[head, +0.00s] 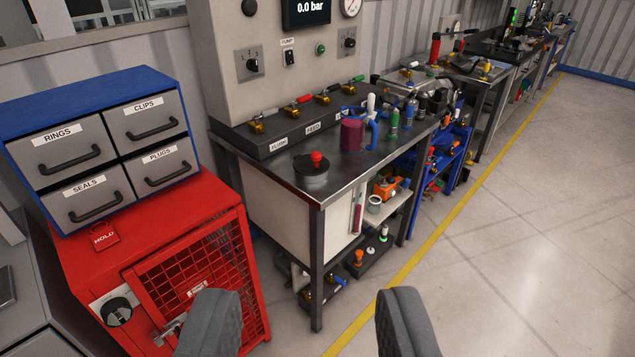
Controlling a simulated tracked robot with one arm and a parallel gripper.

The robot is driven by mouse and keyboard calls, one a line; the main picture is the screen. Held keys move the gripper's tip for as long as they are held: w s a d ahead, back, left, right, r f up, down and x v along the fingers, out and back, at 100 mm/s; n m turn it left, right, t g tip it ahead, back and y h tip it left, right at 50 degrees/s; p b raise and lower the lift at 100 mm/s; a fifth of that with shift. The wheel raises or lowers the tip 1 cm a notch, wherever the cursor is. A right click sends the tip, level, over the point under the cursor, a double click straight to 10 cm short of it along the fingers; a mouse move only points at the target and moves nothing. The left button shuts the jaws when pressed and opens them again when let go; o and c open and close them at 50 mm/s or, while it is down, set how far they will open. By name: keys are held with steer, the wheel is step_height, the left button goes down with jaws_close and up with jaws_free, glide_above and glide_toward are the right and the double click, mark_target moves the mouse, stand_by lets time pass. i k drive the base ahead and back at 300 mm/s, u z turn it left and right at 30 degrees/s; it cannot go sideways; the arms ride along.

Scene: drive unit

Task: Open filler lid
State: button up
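A dark round filler lid (308,176) with a red knob (316,159) sits on the near left corner of the metal workbench top (345,182). It looks closed, lying flat over a round opening. My gripper (308,294) is at the bottom of the head view with its two grey fingers wide apart. Nothing is between the fingers. The gripper is in front of the bench and apart from the lid.
A red mesh-door cabinet (180,240) stands left of the bench, with a blue drawer unit (95,140) on top. A maroon jug (352,134) and several bottles stand behind the lid. A valve block (285,133) lines the bench back. Clear floor (510,230) lies to the right.

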mark_target(315, 164)
steer(key=z, duration=0.6)
steer(key=i, duration=1.55)
steer(key=u, duration=0.65)
steer(key=i, duration=0.4)
steer(key=u, duration=0.25)
